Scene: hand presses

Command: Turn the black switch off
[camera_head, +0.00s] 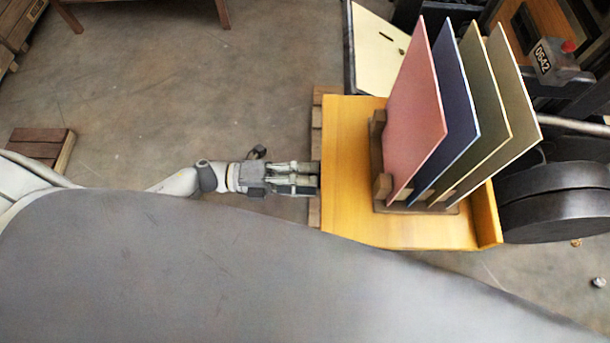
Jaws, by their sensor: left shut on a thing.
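My left gripper (314,181) reaches in from the left, with its fingertips at the left edge of a yellow wooden stand (345,200). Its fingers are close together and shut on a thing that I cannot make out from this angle. I cannot make out a black switch in this view; the spot at the fingertips is hidden by the fingers and the stand's edge. My right gripper is not in view.
Several coloured boards, the front one a pink board (415,115), stand in a wooden rack on the stand. Behind right is a grey box (553,62) with a red button. A dark wheel (555,200) stands right. Open floor (180,90) lies at left.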

